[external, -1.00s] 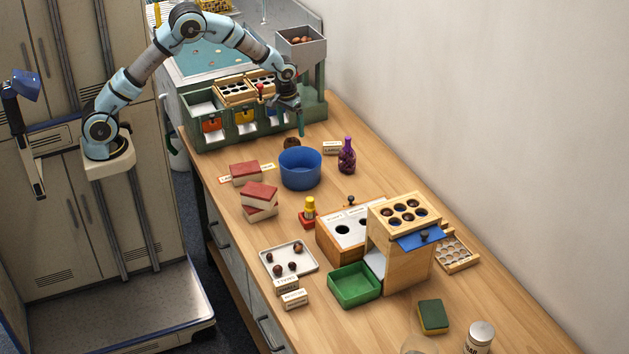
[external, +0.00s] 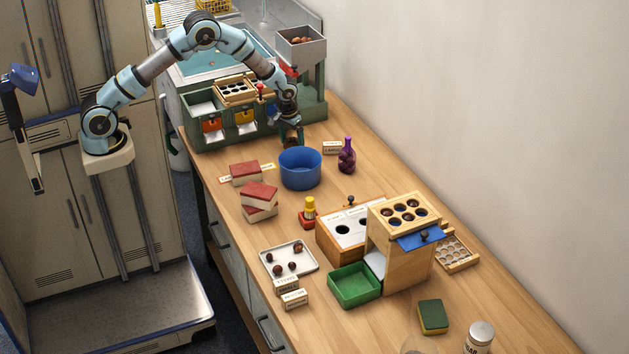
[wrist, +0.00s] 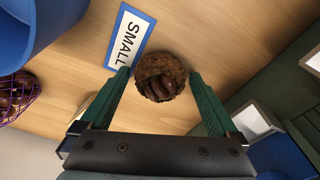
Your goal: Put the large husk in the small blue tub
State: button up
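The husk (wrist: 160,77) is a round, brown, rough shell with dark chestnuts showing inside. It sits on the wooden bench just behind the blue tub (external: 300,170). In the wrist view my gripper (wrist: 158,76) is open, with one green finger on each side of the husk and a small gap visible beside each. The blue tub's wall (wrist: 25,30) fills the upper left there. A blue-edged SMALL label (wrist: 129,37) lies between the tub and the husk.
A purple net bag (external: 347,157) and a white label block (external: 332,148) stand right of the tub. Red-topped blocks (external: 259,197) stand at its left. The green sorting stand (external: 215,137) is close behind my gripper.

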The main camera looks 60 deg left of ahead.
jog(key=c, duration=1.4)
notch_tip(320, 180, up, 8)
jog(key=shift+f+b, duration=0.1)
jog(key=shift+b, duration=0.75)
jog(key=shift+d+r+p, duration=0.2)
jog(key=shift+d+r, duration=0.15)
jog(key=shift+r, duration=0.2)
jog(key=shift+d+r+p, duration=0.15)
jog(key=shift+d+r, duration=0.2)
jog(key=shift+r, duration=0.2)
jog(key=r+m+p, duration=0.1)
jog(key=m+p, duration=0.1)
jog(key=p, duration=0.5)
send_over(300, 168)
jog(key=s+d, duration=0.2)
jog(key=d, duration=0.2)
jog(key=f, duration=0.2)
jog(key=d+f+p, duration=0.1)
jog(key=f, duration=0.2)
jog(key=shift+s, duration=0.15)
jog(key=shift+f+p, duration=1)
jog(key=shift+f, duration=1.6)
